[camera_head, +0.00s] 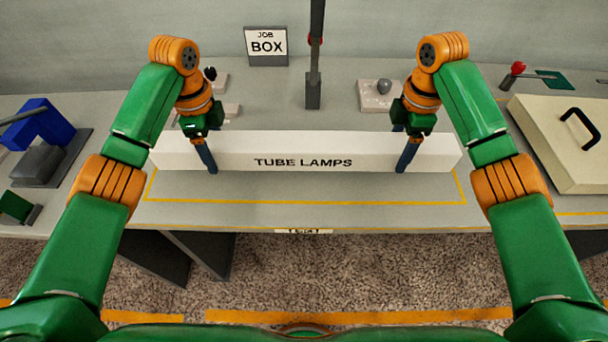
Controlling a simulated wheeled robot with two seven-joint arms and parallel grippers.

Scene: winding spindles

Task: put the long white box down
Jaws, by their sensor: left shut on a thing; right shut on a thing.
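The long white box (303,142), printed "TUBE LAMPS", lies level across the middle of the view. My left gripper (208,158) is shut on it near its left end, with a blue finger down its front face. My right gripper (405,157) is shut on it near its right end in the same way. A yellow outlined rectangle (303,203) on the grey table (303,215) shows in front of and below the box. I cannot tell whether the underside of the box touches the table. The back part of the outline is hidden by the box.
A "JOB BOX" sign (267,46) and a dark post (313,92) stand behind the box. A pale block with a grey knob (378,93) is behind the right end. A cream case with a black handle (560,150) is at right. A blue device (38,128) is at left.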

